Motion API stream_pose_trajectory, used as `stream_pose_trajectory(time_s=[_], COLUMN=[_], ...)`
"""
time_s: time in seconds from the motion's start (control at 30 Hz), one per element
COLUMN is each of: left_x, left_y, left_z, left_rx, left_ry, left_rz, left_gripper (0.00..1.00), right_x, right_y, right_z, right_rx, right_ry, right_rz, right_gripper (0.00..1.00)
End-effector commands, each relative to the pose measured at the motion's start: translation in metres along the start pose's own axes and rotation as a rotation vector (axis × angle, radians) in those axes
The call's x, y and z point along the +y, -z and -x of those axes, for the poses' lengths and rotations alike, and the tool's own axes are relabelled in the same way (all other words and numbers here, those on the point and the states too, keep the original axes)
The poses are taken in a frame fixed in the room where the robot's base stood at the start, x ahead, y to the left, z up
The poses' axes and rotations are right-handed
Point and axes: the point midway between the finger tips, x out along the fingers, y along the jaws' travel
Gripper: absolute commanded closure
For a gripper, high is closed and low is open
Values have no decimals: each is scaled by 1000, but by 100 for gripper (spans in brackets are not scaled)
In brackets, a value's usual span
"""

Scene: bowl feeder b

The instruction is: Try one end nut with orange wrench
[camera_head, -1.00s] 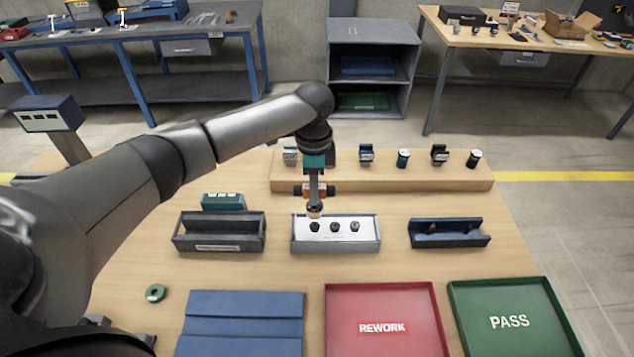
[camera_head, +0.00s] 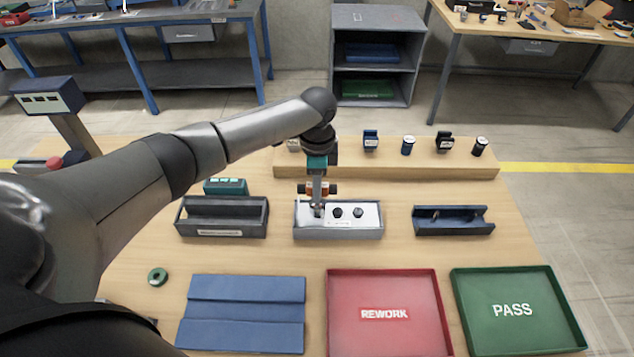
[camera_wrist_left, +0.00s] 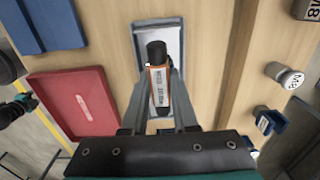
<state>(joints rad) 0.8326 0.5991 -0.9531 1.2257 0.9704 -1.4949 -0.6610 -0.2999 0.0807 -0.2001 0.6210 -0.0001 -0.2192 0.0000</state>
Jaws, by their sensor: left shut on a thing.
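My left gripper (camera_wrist_left: 158,105) is shut on the orange wrench (camera_wrist_left: 160,90), which has a black round end and a printed label.
A dark grey open holder (camera_head: 222,233) is left of the tray, and a navy holder (camera_head: 453,228) is right. A wooden riser (camera_head: 400,170) with labelled pieces is behind. A blue mat (camera_head: 246,314), red REWORK tray (camera_head: 385,340) and green PASS tray (camera_head: 515,335) are in front.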

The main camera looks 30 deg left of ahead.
Motion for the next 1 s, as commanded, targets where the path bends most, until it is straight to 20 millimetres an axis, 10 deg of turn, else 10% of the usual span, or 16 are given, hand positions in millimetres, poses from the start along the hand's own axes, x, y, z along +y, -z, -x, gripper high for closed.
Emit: stream_pose_trajectory(time_s=[1.0], left_x=[0], left_y=[0], left_z=[1], left_rx=[1], left_ry=[0], left_rz=[0], left_gripper=[100], right_x=[0], right_y=[1], right_z=[8], right_rx=[-1], right_ry=[1], right_rz=[0], right_gripper=[50])
